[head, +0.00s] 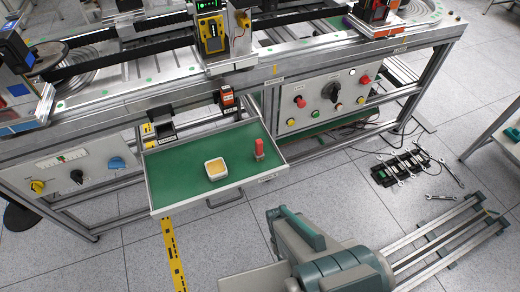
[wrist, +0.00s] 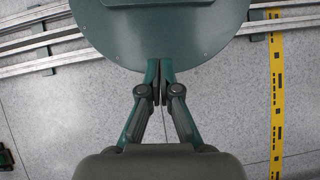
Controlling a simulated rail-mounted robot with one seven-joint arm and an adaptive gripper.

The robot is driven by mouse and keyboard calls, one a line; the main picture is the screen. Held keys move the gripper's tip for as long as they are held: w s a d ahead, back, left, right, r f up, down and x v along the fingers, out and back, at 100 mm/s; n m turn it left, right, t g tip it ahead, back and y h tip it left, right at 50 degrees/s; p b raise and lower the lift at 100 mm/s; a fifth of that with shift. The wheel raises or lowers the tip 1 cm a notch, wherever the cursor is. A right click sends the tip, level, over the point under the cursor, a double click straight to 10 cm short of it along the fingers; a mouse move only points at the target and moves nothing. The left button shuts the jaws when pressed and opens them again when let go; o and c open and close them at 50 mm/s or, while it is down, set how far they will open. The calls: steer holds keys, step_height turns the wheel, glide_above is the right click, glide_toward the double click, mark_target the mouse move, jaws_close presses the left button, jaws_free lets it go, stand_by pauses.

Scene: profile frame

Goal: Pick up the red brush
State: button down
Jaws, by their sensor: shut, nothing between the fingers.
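The red brush (head: 259,148) appears as a small upright red piece near the right end of the open green-lined drawer (head: 190,181). Its lower part looks grey, and its bristles are too small to make out. My gripper (wrist: 160,80) is shut and empty in the wrist view, over the grey floor and my own base. The brush and drawer are not in the wrist view. In the head view my arm is folded at the bottom, clear of the drawer, and the gripper's fingers cannot be made out.
A white square dish (head: 215,169) with yellowish contents sits left of the brush. A workbench frame with control panels (head: 322,97) stands behind the drawer. Several tools and a black rack (head: 405,166) lie on the floor at right. The floor before the drawer is open.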

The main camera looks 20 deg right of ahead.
stand_by(0.3)
steer(key=c, duration=0.8)
jaws_free()
steer(key=shift+c, duration=0.2)
